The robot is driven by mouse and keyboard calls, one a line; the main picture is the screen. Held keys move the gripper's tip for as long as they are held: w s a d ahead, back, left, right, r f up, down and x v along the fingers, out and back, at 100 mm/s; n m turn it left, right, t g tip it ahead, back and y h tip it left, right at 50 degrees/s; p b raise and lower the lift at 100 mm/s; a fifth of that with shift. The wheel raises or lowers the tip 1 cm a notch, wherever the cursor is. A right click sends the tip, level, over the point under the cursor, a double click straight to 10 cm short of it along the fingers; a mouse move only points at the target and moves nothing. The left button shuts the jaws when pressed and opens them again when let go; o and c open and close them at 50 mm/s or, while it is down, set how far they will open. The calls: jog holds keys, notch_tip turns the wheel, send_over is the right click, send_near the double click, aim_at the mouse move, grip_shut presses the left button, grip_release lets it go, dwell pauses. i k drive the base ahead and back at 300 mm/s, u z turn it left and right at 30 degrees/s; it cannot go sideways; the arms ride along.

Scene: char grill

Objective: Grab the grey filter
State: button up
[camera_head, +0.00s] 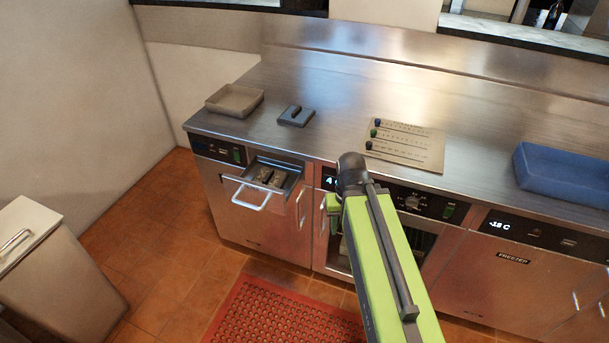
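A small dark grey block (296,116) with a raised bar on top lies on the steel counter, left of centre. It may be the grey filter, but I cannot tell for sure. An open drawer (287,167) below it holds greyish-brown pieces (265,178), which could also be filters. My green arm reaches up from the bottom right of centre to a dark rounded joint in front of the counter edge. I see nothing held.
A shallow beige-grey tray (234,101) stands at the counter's left end. The drawer's handle (252,197) juts out over the floor. A red perforated mat (283,314) lies in front; a bin-like cabinet (62,285) stands left.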

aim_at(272, 176)
jog(key=z, duration=0.35)
jog(key=i, duration=0.45)
jog(key=u, duration=1)
jog(key=i, duration=0.5)
jog(key=z, duration=0.05)
